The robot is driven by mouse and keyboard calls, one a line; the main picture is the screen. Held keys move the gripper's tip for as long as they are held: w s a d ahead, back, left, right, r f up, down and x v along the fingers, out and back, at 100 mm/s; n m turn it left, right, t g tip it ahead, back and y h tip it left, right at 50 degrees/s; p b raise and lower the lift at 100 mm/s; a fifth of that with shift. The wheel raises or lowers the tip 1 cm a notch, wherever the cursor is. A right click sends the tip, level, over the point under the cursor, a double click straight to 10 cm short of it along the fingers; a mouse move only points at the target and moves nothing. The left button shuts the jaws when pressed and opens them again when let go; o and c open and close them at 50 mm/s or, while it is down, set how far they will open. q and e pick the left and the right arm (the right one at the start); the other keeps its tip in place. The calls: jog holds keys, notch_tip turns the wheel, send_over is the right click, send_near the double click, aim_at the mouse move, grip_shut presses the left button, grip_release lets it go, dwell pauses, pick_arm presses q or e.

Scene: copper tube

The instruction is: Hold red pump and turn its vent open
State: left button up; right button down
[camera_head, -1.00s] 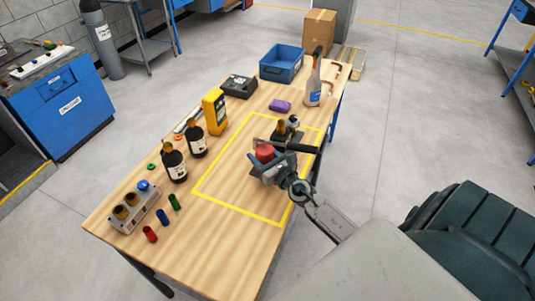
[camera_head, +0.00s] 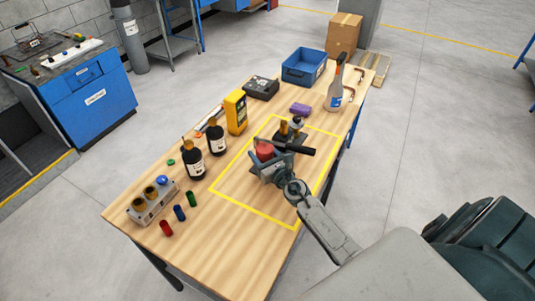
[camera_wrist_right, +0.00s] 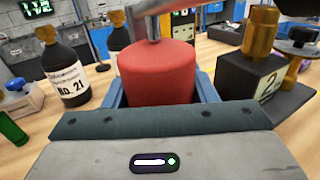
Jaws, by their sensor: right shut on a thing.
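The red pump (camera_head: 265,151) is in the yellow outline on the wooden table. In the right wrist view its red round body (camera_wrist_right: 158,72) stands between the blue fingers, with a grey metal piece on its top. My right gripper (camera_head: 268,166) is shut on it from the near side. The vent cannot be made out for sure. A dark block (camera_wrist_right: 248,75) marked 2, with a brass fitting, stands close to the right of the red body; it also shows behind the pump in the head view (camera_head: 291,133). My left gripper is not in view.
Two dark bottles (camera_head: 193,163) and a yellow meter (camera_head: 235,112) stand left of the outline. A grey holder (camera_head: 153,203) and small coloured cylinders (camera_head: 180,213) lie near the left edge. A blue bin (camera_head: 304,67) and spray bottle (camera_head: 336,90) are at the far end. The near table part is clear.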

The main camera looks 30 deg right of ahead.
jog(key=shift+w+a+r, duration=0.15)
jog(key=shift+w+a, duration=0.6)
jog(key=shift+w, duration=0.15)
jog(key=shift+w+a+r, duration=0.15)
jog(key=shift+w+a, duration=0.6)
jog(key=shift+w, duration=0.15)
jog(key=shift+f+b, duration=2.25)
jog(key=shift+f, duration=0.1)
jog(key=shift+f, duration=0.1)
jog(key=shift+s+f, duration=0.2)
jog(key=shift+f, duration=0.1)
jog(key=shift+r, duration=0.1)
jog(key=shift+r, duration=0.1)
jog(key=c, duration=0.5)
grip_release()
jog(key=shift+s, duration=0.15)
